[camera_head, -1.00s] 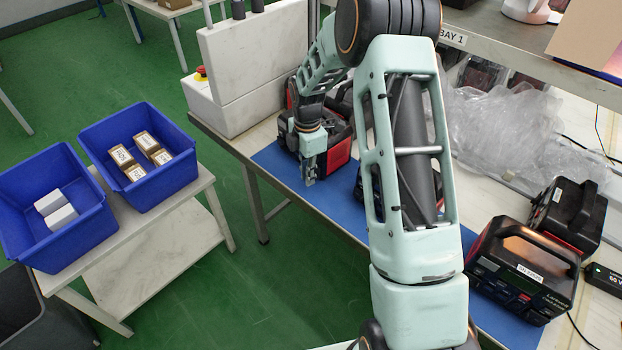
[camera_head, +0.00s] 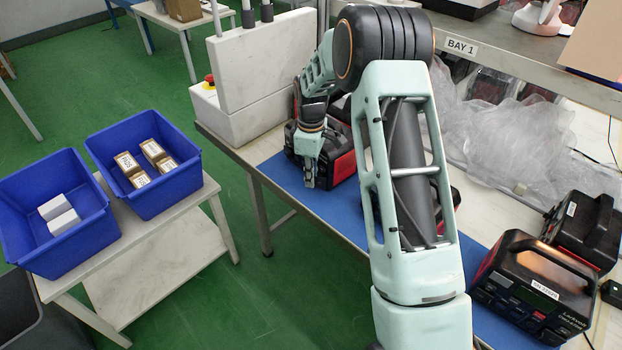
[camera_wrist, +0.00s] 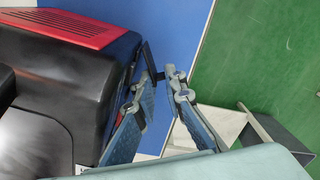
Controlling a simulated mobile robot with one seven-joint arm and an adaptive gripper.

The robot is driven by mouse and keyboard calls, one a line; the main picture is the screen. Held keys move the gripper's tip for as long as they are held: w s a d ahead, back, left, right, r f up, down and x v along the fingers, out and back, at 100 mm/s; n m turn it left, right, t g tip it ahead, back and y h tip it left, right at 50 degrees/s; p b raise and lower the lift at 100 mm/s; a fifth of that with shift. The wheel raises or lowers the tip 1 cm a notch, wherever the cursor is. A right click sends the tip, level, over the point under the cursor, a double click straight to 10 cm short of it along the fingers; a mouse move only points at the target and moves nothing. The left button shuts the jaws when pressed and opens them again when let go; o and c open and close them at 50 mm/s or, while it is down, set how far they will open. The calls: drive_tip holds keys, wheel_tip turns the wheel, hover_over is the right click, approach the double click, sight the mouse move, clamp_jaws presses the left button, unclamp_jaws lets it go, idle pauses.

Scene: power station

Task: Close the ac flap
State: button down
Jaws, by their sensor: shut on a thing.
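A black and red power station (camera_head: 342,168) stands on the blue mat at the far left end of the bench, and its black and red casing fills the left of the wrist view (camera_wrist: 85,65). A thin dark flap (camera_wrist: 150,62) juts out from its side at the fingertips. My gripper (camera_head: 310,184) is beside the near side of this unit. In the wrist view my gripper (camera_wrist: 160,80) has its two fingers closed around the edge of the flap. The flap is too small to make out in the head view.
More power stations (camera_head: 530,285) stand at the bench's right. My arm partly hides another in the middle. Clear plastic wrap (camera_head: 510,135) lies behind. A white box (camera_head: 265,65) stands at the left end. Blue bins (camera_head: 150,190) stand on a side table, with open floor between.

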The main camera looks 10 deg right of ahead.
idle(0.3)
drive_tip(key=c, duration=2)
unclamp_jaws()
drive_tip(key=shift+c, duration=0.2)
